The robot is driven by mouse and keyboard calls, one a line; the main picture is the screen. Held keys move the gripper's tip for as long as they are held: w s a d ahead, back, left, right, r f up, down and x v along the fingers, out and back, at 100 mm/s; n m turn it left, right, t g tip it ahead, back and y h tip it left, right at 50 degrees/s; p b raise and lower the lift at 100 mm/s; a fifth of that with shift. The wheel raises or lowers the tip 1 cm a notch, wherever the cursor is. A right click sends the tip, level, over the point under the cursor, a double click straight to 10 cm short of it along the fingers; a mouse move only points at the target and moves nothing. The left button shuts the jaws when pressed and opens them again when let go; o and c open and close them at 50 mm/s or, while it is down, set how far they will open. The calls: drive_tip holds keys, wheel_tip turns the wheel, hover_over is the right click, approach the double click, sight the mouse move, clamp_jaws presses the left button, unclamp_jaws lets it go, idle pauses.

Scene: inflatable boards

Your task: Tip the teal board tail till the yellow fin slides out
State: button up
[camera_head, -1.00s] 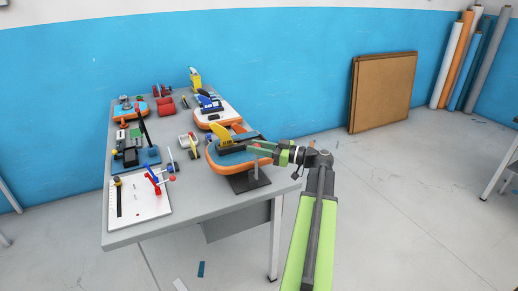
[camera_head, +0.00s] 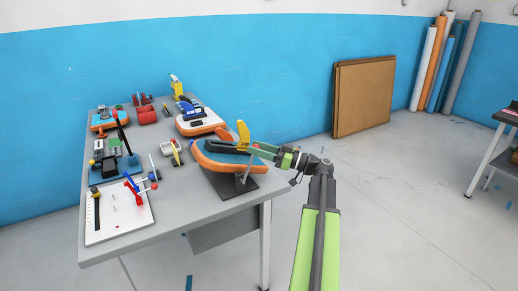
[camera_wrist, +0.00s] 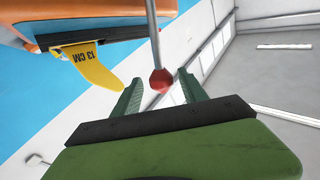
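The teal board tail (camera_head: 214,160) with its orange rim sits tilted on a stand with a dark base plate (camera_head: 237,190). A dark slotted strip (camera_head: 228,147) runs along its top. The yellow fin (camera_head: 243,135) stands upright near the strip's right end. In the wrist view the fin (camera_wrist: 97,70), marked "13 CM", pokes from the board's dark edge; I cannot tell how firmly it is seated. My gripper (camera_head: 258,149) is beside the board's right end. In the wrist view its green fingers (camera_wrist: 160,85) are apart, with a rod's red knob (camera_wrist: 161,80) in line between them, no contact visible.
The grey table (camera_head: 170,230) also holds a white board with tools (camera_head: 118,220) at front left, an orange-rimmed white board (camera_head: 200,122) behind, and a red roll (camera_head: 147,114).

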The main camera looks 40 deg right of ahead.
drive_tip(key=shift+w+a, duration=0.15)
drive_tip(key=shift+a, duration=0.05)
drive_tip(key=b+v, duration=0.3)
drive_tip(key=v, duration=1.4)
drive_tip(key=shift+d, duration=0.3)
drive_tip(key=shift+f, duration=0.1)
